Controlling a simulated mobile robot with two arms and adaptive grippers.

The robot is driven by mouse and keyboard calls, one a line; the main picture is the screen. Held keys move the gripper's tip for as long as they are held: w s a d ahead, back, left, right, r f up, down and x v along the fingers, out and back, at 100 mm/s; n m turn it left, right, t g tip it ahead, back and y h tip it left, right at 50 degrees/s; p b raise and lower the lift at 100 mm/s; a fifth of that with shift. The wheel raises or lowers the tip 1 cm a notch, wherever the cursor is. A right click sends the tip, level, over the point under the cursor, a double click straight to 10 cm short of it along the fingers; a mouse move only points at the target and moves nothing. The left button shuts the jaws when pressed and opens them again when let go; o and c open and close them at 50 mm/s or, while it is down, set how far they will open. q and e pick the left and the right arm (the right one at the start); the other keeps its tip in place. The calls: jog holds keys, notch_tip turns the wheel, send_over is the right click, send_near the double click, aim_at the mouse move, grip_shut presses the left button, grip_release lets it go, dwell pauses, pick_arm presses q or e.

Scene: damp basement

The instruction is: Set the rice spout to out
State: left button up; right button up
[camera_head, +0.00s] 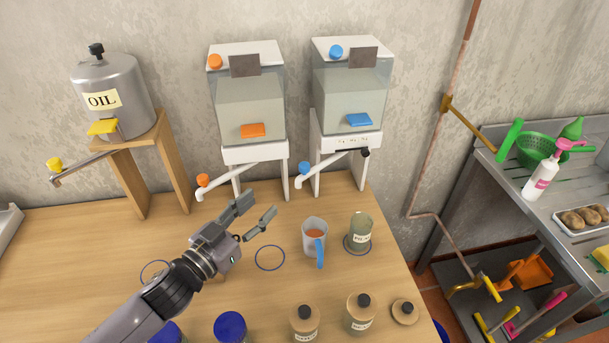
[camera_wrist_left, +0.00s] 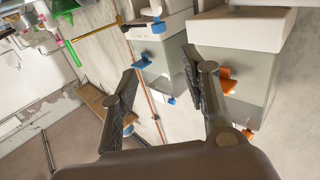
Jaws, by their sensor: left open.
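Two clear dispensers stand on white stands by the wall, and I cannot read which is the rice one. The orange-marked dispenser (camera_head: 250,105) has a white spout (camera_head: 230,178) with an orange knob, pointing down-left. The blue-marked dispenser (camera_head: 349,95) has a white spout (camera_head: 325,163) with a blue knob, also pointing down-left, and a black knob (camera_head: 365,152) at its right. My left gripper (camera_head: 256,209) is open and empty, below and in front of the orange spout, touching nothing. In the left wrist view, both dispensers show tilted beyond the open fingers (camera_wrist_left: 157,62). My right gripper is out of view.
A mug (camera_head: 314,237) and a green jar (camera_head: 360,233) stand right of my left gripper, beside an empty ring mark (camera_head: 270,258). Lidded jars (camera_head: 305,323) line the front. An oil tank (camera_head: 112,97) stands at left; a metal counter (camera_head: 515,170) at right.

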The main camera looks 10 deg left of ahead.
aim_at(301, 169)
pick_arm(q)
jog(key=p+x, duration=0.1)
jog(key=x, duration=0.4)
jog(key=p+x, duration=0.1)
jog(key=x, duration=0.4)
jog(key=p+x, duration=0.2)
jog(key=x, duration=0.4)
jog(key=shift+w+f, duration=0.1)
jog(key=shift+f, duration=0.3)
jog(key=shift+w+d+f, duration=0.1)
jog(key=shift+w+d, duration=0.15)
jog(key=shift+w, duration=0.35)
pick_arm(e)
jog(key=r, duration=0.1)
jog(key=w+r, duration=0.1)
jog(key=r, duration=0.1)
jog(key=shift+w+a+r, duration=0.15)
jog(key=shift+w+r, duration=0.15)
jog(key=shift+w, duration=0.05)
pick_arm(q)
grip_shut()
